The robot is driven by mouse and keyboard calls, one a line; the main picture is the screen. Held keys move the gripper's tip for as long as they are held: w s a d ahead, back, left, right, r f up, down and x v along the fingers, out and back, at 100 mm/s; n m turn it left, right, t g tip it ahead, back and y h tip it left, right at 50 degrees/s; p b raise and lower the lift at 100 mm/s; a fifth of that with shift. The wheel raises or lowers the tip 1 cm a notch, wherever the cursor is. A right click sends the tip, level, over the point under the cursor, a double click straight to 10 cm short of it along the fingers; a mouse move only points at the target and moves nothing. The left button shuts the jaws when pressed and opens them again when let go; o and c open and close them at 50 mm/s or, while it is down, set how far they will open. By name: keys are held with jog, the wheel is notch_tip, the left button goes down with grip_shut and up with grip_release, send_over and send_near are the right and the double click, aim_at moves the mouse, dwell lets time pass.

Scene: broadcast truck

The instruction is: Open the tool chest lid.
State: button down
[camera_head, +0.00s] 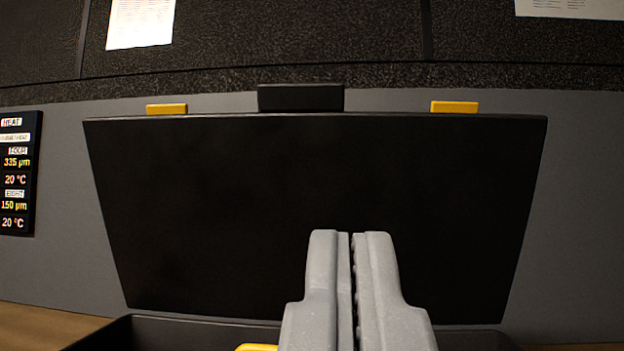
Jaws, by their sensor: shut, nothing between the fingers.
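The tool chest lid (250,190) is a wide black panel that stands raised, with its inner face towards me. A black handle (300,98) and two yellow latches (167,109) (454,107) show along its top edge. The dark rim of the chest body (170,331) shows below it at the bottom of the picture. My gripper (350,236) is in front of the lid's lower middle, right of centre. Its two grey fingers are together with nothing between them. I cannot tell how far the fingertips are from the lid.
A grey wall (580,220) with dark textured panels (290,35) above stands behind the lid. A black display (18,172) with readings is at the left. A wooden surface (40,325) shows at lower left. A yellow piece (257,348) shows at the bottom edge.

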jog(key=x, duration=1.3)
jog(key=shift+r, duration=0.2)
jog(key=shift+a, duration=0.15)
